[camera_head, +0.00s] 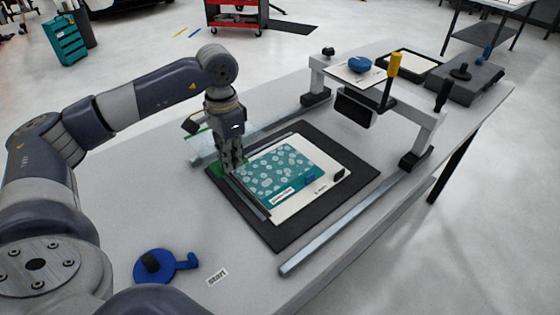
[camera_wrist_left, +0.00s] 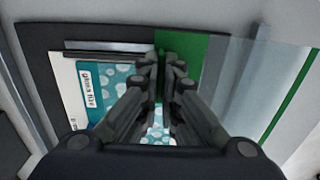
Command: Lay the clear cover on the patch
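The patch (camera_head: 275,172) is a teal sheet with pale round spots and a white label, lying on a white sheet on the black mat (camera_head: 345,165). In the left wrist view, the patch (camera_wrist_left: 108,78) is left of the fingers and partly hidden by them. The clear cover (camera_wrist_left: 240,75) is a see-through sheet with green edge strips, extending right of the fingers. It is faint in the head view (camera_head: 200,142). My left gripper (camera_head: 232,168) points down at the patch's left edge. Its fingers (camera_wrist_left: 168,68) appear shut on the cover's wide green strip. My right gripper is out of view.
A grey bridge frame (camera_head: 425,125) with a yellow-handled tool (camera_head: 394,64) stands over the rails behind the mat. A metal rail (camera_head: 335,235) runs along the near side. A blue holder (camera_head: 160,265) and a "start" label (camera_head: 217,277) lie at the front.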

